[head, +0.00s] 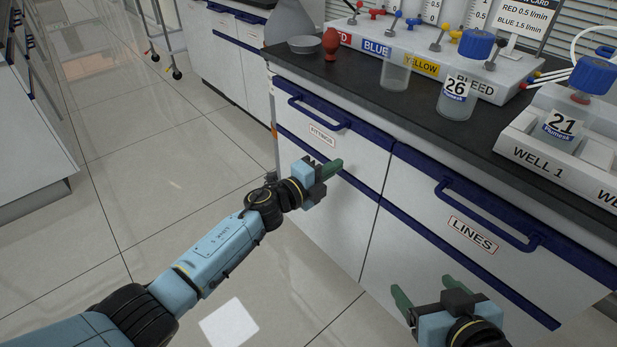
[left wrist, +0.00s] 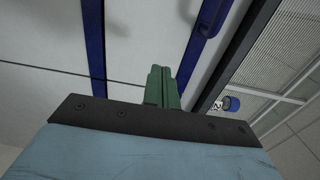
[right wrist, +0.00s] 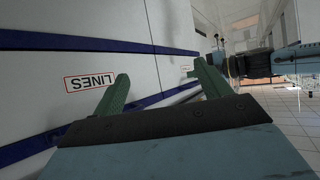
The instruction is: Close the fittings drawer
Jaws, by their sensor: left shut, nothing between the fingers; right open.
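The fittings drawer (head: 297,125) has a white front, a dark blue top band, a blue bar handle (head: 318,114) and a FITTINGS label (head: 321,134). Its front looks about level with the LINES drawer beside it; I see no clear gap. My left gripper (head: 338,166) is shut and empty, its green fingertips at the lower part of the fittings front, below the label. Whether they touch it I cannot tell. The shut fingers also show in the left wrist view (left wrist: 160,72). My right gripper (head: 424,290) is open and empty, low in front of the LINES side.
The LINES drawer (head: 415,205) with its own blue handle is to the right. The dark counter (head: 425,118) above holds bottles 26 (head: 457,100) and 21 (head: 562,128), a red item (head: 331,44) and the valve panel.

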